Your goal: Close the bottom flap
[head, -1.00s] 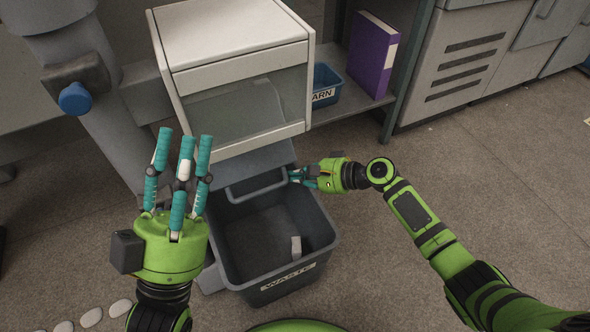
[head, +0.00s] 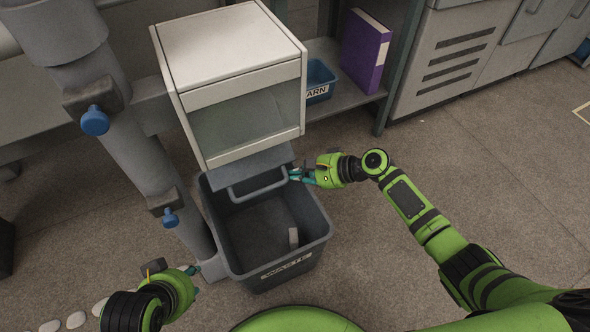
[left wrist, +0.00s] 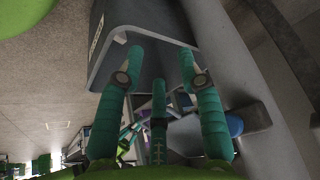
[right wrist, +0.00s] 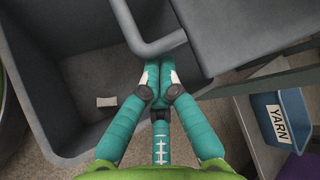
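The bottom flap (head: 235,165) is a grey panel under the white-topped machine cabinet (head: 245,120). It hangs open, tilted outward over the back of the waste bin (head: 292,268), with a grey bar handle (head: 258,188) along its lower edge. My right gripper (head: 296,175) is at the right end of the handle. In the right wrist view its fingers (right wrist: 163,72) are drawn together just by the handle's bent corner (right wrist: 158,45); I cannot tell whether the bar is between them. My left gripper (head: 192,270) is low, left of the bin; in the left wrist view its fingers (left wrist: 158,65) are spread and empty.
A blue yarn bin (head: 320,82) and a purple binder (head: 364,50) stand on the shelf to the right. A grey post with blue knobs (head: 95,120) rises on the left. A small pale piece (head: 293,238) lies in the bin. Floor on the right is clear.

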